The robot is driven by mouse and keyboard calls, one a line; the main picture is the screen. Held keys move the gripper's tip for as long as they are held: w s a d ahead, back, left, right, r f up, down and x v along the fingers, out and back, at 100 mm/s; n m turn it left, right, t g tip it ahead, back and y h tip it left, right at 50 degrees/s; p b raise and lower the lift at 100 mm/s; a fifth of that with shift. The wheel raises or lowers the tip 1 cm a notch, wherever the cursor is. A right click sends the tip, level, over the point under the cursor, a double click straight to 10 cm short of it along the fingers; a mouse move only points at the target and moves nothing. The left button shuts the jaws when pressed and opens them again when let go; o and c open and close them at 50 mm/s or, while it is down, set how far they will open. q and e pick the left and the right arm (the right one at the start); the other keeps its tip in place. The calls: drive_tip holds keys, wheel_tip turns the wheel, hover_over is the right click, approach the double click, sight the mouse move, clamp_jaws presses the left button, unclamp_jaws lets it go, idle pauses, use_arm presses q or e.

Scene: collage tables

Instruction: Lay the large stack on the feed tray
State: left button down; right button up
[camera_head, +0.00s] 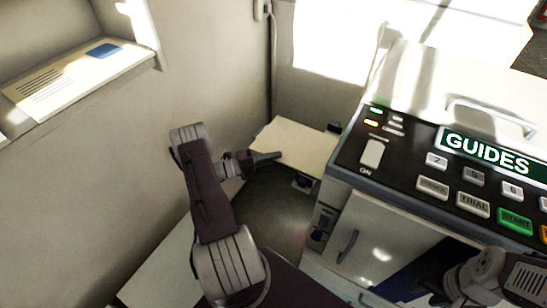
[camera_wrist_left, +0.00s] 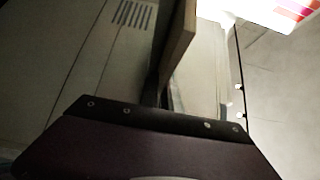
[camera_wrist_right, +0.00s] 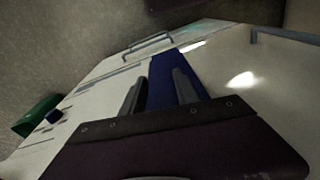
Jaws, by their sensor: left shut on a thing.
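A pale, flat stack (camera_head: 295,140) is at the left side of the machine in the head view. My left gripper (camera_head: 268,157) reaches it from the left and is shut on its near left edge. In the left wrist view the stack (camera_wrist_left: 179,42) shows as a thin pale slab seen nearly edge-on. I cannot clearly tell the feed tray apart beneath or behind the stack, nor whether the stack touches anything below. My right gripper is low at the right in the head view; in the right wrist view its fingers (camera_wrist_right: 160,92) are apart and empty, before a blue panel.
The machine has a dark control panel (camera_head: 385,150) with a green GUIDES display (camera_head: 492,155) and several buttons. Its front has a handle (camera_head: 348,246) and a dark blue panel (camera_head: 408,268). A shelf at upper left holds a printed card (camera_head: 75,75). A wall stands close on the left.

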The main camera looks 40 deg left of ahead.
use_arm(q)
drive_tip(key=c, duration=1.5)
unclamp_jaws()
drive_tip(key=v, duration=0.9)
drive_tip(key=shift+r, duration=0.1)
